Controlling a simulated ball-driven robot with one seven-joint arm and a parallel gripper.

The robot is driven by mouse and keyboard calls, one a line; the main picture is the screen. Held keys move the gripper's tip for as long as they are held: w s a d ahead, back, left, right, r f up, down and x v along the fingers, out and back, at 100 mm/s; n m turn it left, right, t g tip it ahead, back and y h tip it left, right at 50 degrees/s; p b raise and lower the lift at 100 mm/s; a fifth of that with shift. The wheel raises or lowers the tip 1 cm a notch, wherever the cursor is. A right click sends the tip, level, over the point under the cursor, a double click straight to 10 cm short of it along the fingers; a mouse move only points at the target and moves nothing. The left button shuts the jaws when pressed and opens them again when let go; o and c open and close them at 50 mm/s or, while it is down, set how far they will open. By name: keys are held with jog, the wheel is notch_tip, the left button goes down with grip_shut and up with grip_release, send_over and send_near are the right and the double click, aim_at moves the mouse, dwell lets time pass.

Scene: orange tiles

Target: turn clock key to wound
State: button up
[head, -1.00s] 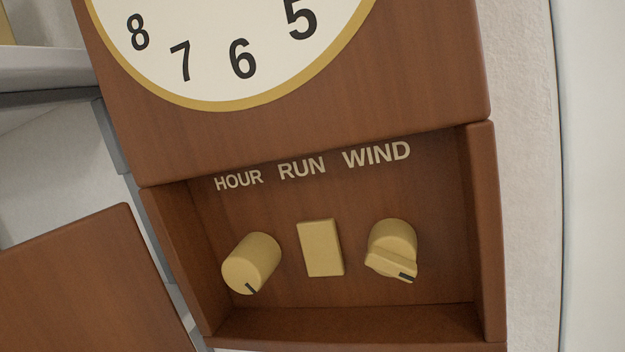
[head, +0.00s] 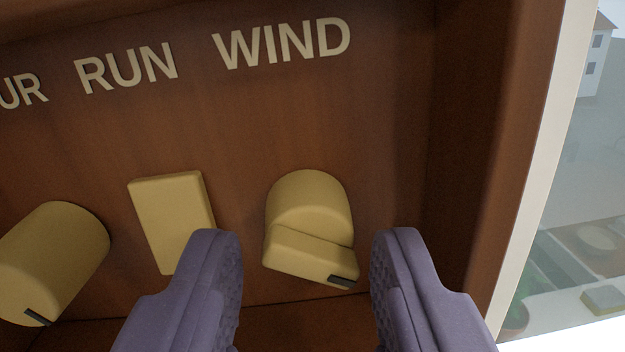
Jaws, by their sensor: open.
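The clock key (head: 310,225) is a brass-coloured knob with a raised bar across its front, under the word WIND. The bar lies nearly level, tilted down to the right, with a dark mark at its right end. My gripper (head: 307,255) is open, its two purple fingers on either side of the key. A gap shows between each finger and the key, and nothing is held. The left finger covers part of the RUN switch (head: 170,205).
The HOUR knob (head: 55,260) is at the left. The recess's right wall (head: 485,150) stands close to my right finger. The recess floor (head: 275,325) lies below. A window (head: 580,200) shows at the far right.

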jog(key=shift+w+d, duration=0.1)
jog(key=shift+w, duration=0.8)
jog(key=c, duration=0.7)
jog(key=shift+c, duration=0.2)
